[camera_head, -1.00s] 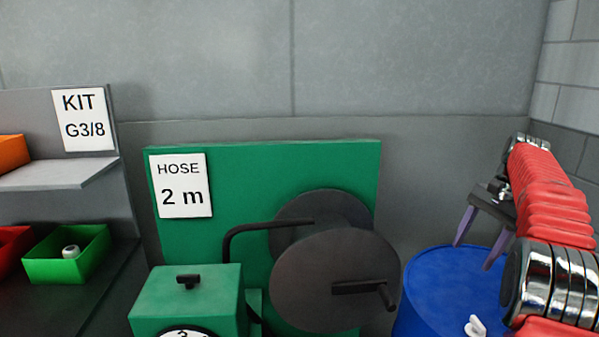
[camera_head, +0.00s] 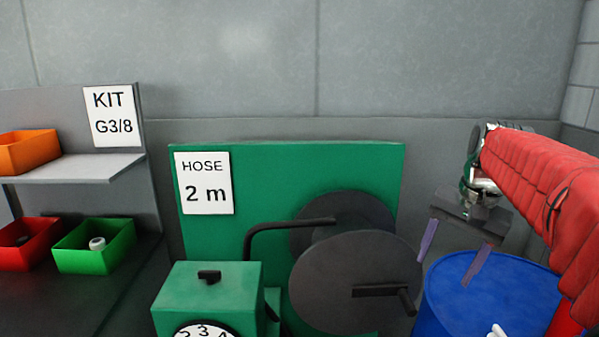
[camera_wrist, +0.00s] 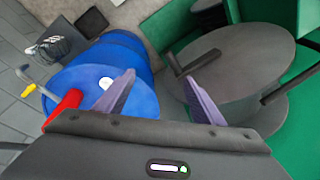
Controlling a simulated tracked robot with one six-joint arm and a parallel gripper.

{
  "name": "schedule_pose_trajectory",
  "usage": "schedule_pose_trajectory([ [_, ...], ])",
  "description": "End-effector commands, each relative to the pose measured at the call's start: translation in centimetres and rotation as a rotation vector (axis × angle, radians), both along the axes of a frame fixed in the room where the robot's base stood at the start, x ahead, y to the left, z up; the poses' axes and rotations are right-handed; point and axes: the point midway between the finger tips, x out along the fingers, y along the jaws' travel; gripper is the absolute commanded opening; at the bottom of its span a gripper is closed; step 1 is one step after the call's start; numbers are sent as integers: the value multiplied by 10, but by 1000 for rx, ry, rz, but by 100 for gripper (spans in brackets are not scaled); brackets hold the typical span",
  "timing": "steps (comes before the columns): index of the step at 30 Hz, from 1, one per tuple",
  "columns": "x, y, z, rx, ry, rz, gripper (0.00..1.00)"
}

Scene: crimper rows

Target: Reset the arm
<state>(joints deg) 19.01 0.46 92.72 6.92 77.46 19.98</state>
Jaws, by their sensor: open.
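My gripper (camera_head: 452,253) is at the right of the head view, at the end of my red-sleeved arm, above the blue drum (camera_head: 470,290). Its two purple fingers are apart with nothing between them. In the wrist view my gripper (camera_wrist: 163,95) also shows open and empty, its fingers pointing away from the camera. The blue drum (camera_wrist: 140,75) lies behind the left finger there, and the dark hose reel (camera_wrist: 245,60) lies behind the right one.
A green panel with a "HOSE 2 m" sign (camera_head: 204,183) carries the reel (camera_head: 355,285). A green box with a dial (camera_head: 208,295) stands before it. Shelves at left hold an orange bin (camera_head: 30,153), a red bin (camera_head: 30,250) and a green bin (camera_head: 85,260). A small white object (camera_head: 497,331) is on the drum.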

Motion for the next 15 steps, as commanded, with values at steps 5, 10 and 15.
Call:
schedule_pose_trajectory([
  [5, -28, 29, -2, -43, -45, 95, 62],
  [10, -56, 53, -10, -84, -86, 185, 62],
  [15, -84, 74, -21, -124, -128, 274, 62],
])
